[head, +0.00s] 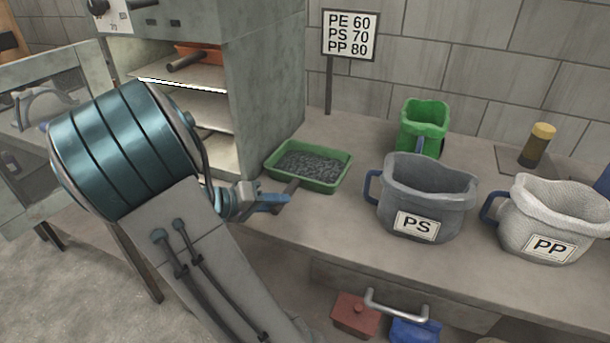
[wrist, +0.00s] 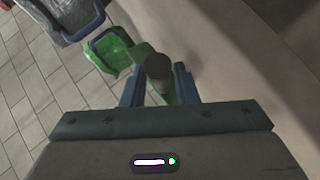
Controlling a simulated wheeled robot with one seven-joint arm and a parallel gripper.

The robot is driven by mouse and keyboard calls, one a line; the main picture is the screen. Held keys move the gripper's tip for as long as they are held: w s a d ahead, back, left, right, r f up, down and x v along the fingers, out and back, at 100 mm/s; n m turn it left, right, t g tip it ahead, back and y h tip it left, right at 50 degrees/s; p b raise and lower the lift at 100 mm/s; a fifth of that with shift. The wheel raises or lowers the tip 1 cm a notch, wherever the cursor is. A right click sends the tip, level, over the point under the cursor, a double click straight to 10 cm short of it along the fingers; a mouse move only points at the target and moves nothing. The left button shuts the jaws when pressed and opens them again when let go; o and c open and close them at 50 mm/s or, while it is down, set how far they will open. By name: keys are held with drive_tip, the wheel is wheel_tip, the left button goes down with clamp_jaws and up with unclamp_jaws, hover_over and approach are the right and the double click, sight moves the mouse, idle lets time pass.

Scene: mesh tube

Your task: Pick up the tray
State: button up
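The green tray (head: 336,184), filled with dark grey granules, sits on the bench in front of the oven in the head view. Its short dark handle (head: 291,186) points toward my gripper (head: 285,200). My blue gripper fingers are at the handle, at the tray's near left side. In the wrist view my gripper (wrist: 159,85) has its fingers spread, with the handle's dark round end (wrist: 158,66) between them. I cannot see clear contact on either side. Part of the tray is hidden behind the handle and fingers.
The oven (head: 265,90) stands open behind my arm, with shelves inside. A green container (head: 423,125), a grey PS bag (head: 428,195) and a white PP bag (head: 560,215) stand to the right. A drawer handle (head: 395,305) juts below the bench edge.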

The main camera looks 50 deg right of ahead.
clamp_jaws()
drive_tip(key=shift+r, duration=0.1)
